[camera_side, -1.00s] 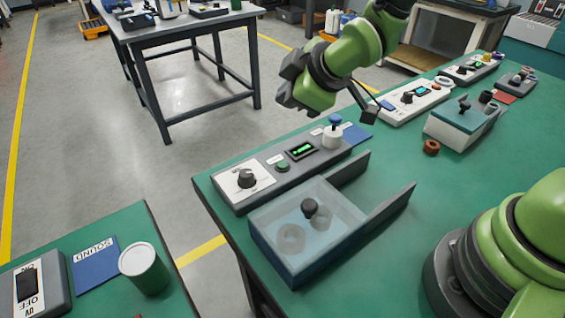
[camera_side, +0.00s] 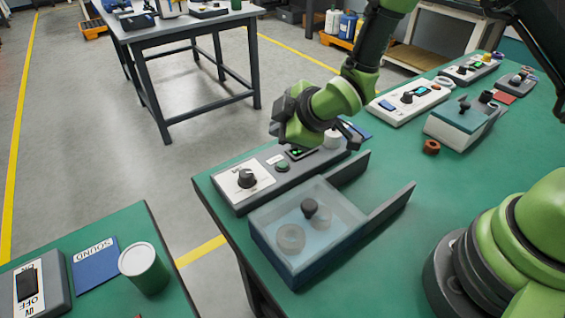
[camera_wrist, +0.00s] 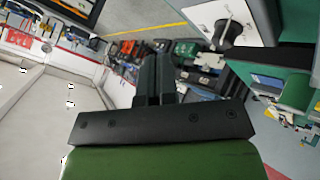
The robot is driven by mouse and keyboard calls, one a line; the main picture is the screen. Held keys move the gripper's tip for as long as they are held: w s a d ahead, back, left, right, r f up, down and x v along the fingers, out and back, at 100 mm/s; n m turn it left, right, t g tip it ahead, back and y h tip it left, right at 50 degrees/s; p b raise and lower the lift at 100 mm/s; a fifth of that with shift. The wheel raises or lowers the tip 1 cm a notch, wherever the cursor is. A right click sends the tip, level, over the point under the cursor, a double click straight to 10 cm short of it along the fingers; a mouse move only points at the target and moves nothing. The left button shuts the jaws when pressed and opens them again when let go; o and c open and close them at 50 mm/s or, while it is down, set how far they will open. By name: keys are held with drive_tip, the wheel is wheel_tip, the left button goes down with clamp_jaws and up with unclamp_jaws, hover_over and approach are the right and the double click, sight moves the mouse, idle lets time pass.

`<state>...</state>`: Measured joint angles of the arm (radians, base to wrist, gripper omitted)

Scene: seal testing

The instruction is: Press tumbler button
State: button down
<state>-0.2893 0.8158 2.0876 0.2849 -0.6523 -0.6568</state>
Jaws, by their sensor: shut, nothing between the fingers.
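A long grey control box (camera_side: 290,178) lies along the left edge of the green bench in the side view. It carries a green round button (camera_side: 282,166), a black dial (camera_side: 246,178) on a white plate and a small lit display (camera_side: 298,153). I cannot tell for certain which part is the tumbler button. My gripper (camera_side: 280,125) hangs above the box, a little above and behind the green button in the picture. In the wrist view my gripper's fingers (camera_wrist: 156,72) are together and empty. A dark knob on a white plate (camera_wrist: 235,20) shows at upper right there.
A clear-sided water tank (camera_side: 310,235) with rings and a black knob stands in front of the box. A white device (camera_side: 412,101), a teal-topped box (camera_side: 462,122) and a brown ring (camera_side: 431,147) are farther right. Bare green bench (camera_side: 450,180) lies between.

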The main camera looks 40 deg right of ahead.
sight(281, 166)
drive_tip(key=shift+f, duration=2.6)
drive_tip(key=shift+f, duration=0.4)
drive_tip(key=shift+f, duration=0.55)
idle(0.7)
drive_tip(key=shift+r, duration=0.1)
idle(0.4)
drive_tip(key=shift+r, duration=0.3)
drive_tip(key=shift+r, duration=0.1)
drive_tip(key=shift+r, duration=2.45)
